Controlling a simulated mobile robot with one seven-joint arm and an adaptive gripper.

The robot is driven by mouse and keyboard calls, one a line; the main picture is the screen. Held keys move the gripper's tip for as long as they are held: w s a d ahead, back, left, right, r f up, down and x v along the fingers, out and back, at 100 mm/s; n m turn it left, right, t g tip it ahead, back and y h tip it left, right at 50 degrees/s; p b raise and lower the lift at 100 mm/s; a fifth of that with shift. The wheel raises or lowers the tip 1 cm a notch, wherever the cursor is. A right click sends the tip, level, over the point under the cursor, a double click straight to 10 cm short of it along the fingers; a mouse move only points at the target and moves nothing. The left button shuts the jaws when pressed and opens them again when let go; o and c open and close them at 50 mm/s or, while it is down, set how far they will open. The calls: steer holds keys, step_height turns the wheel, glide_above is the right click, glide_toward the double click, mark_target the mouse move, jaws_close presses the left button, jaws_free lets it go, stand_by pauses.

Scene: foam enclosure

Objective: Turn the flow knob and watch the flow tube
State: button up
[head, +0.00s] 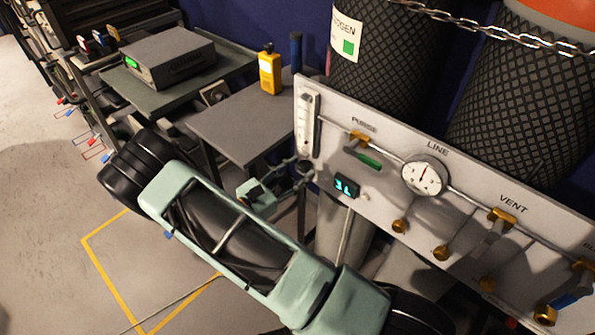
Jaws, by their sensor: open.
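The flow tube (306,122) is a clear upright tube in a pale holder at the left end of the white gas panel (385,204). A dark round part that looks like the flow knob (307,168) sits at the tube's foot, partly hidden. My gripper (296,170) is at the panel's left edge, its fingers open and close to the knob. I cannot tell whether they touch it. The level inside the tube is too small to read. A small display (346,186) with cyan characters is on the panel to the right of the knob.
The panel also carries a green-handled purge valve (367,160), a round line gauge (424,176) and a vent valve (496,232). Chained gas cylinders (385,60) stand behind. A grey table (240,125) with a yellow handheld device (270,72) is left of the panel.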

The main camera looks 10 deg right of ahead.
jaws_close()
stand_by(0.3)
steer(key=shift+n, duration=0.3)
